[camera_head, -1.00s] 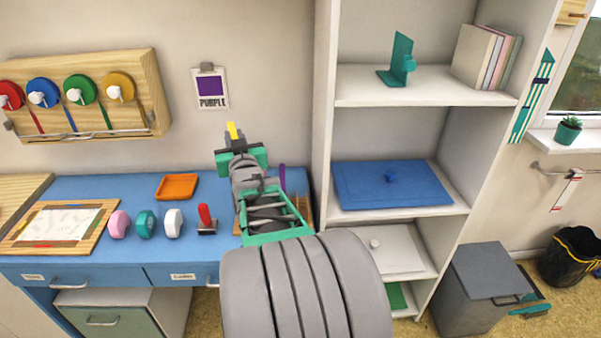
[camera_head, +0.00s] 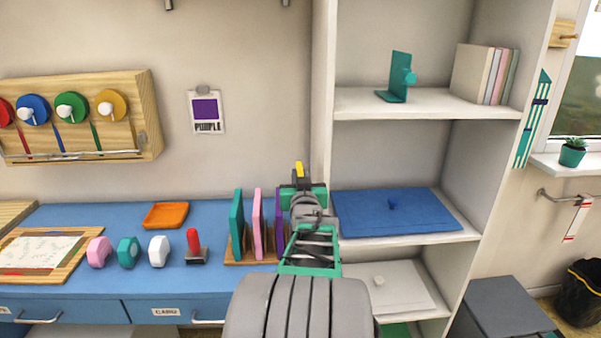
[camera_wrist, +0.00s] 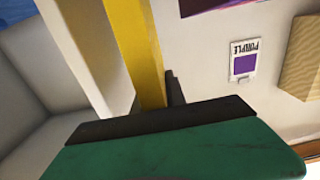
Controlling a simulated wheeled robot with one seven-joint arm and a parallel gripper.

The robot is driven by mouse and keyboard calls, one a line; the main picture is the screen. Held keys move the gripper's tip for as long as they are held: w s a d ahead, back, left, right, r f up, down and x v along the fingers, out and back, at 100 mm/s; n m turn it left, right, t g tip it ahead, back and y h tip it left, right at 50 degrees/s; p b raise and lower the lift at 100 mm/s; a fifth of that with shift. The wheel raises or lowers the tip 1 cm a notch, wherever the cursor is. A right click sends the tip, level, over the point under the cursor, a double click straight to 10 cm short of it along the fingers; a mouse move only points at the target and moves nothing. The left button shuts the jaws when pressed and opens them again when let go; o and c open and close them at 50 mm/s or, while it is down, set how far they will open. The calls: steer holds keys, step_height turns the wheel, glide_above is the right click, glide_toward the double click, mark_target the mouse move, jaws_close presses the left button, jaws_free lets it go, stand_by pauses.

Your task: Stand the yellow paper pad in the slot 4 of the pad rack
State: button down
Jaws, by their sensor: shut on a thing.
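My gripper (camera_head: 300,182) is shut on the yellow paper pad (camera_head: 299,168), whose top end sticks up past the jaws in the head view. In the wrist view the yellow pad (camera_wrist: 136,45) runs upright out of the dark jaw edge (camera_wrist: 165,110). The wooden pad rack (camera_head: 235,262) stands on the blue desk, left of my gripper. It holds a teal pad (camera_head: 237,225), a pink pad (camera_head: 257,223) and a purple pad (camera_head: 279,213), all upright. My arm hides the rack's right end, and I cannot see slot 4.
A white shelf unit (camera_head: 323,120) rises close to the right of my gripper. Left on the desk are a red-handled stamp (camera_head: 194,246), pink, teal and white rolls, and an orange tray (camera_head: 166,215). A "PURPLE" card (camera_head: 206,112) hangs on the wall.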

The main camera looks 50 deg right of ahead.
step_height(320, 180, down, 6)
steer(key=b, duration=0.3)
steer(key=shift+f+b, duration=0.1)
steer(key=shift+b, duration=0.3)
steer(key=shift+f+b, duration=0.65)
steer(key=shift+b, duration=0.25)
steer(key=c, duration=1.3)
jaws_free()
steer(key=shift+f, duration=0.1)
